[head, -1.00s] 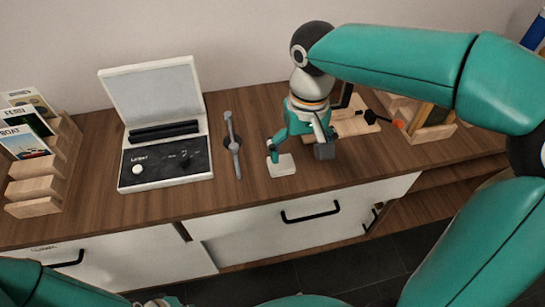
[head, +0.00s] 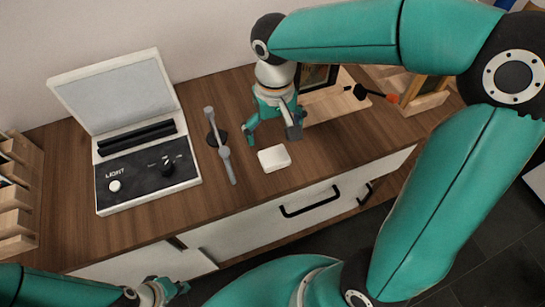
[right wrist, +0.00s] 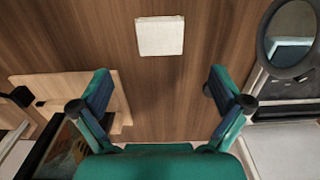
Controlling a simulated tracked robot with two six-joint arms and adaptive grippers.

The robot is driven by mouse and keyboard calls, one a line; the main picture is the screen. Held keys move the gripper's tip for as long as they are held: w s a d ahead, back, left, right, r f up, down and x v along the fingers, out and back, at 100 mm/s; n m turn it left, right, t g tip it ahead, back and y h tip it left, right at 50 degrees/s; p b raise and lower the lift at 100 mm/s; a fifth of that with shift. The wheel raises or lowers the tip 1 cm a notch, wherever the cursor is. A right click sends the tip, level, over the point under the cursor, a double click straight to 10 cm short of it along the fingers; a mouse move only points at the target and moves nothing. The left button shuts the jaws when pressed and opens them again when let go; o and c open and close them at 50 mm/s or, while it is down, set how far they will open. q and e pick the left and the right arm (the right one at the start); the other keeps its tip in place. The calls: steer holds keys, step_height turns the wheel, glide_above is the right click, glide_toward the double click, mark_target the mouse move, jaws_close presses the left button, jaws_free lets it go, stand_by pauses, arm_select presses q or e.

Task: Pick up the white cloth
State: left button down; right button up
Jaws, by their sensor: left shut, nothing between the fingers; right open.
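The white cloth (head: 273,159) is a small folded square lying flat on the wooden counter, near its front edge. It also shows in the right wrist view (right wrist: 160,37), at the top centre. My right gripper (head: 271,134) is open and empty, just behind the cloth in the head view. In the right wrist view its two spread fingers (right wrist: 159,80) are below the cloth in the picture, with bare wood between. My left gripper (head: 172,291) is shut and empty at the bottom left, low in front of the cabinet and away from the cloth.
Further left is an open light box (head: 148,179) with a raised lid. A wooden rack (head: 18,205) is at the far left. A wooden board (head: 335,107) with a black-and-orange tool lies right. Drawers are below the counter.

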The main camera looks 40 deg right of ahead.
mark_target(274, 155)
step_height(274, 155, down, 9)
steer(key=shift+f+b, duration=0.15)
steer(key=shift+b, duration=0.15)
steer(key=c, duration=1)
step_height(274, 155, up, 20)
steer(key=p, duration=0.2)
steer(key=shift+p, duration=0.35)
steer(key=shift+o, duration=1.1)
steer(key=c, duration=0.3)
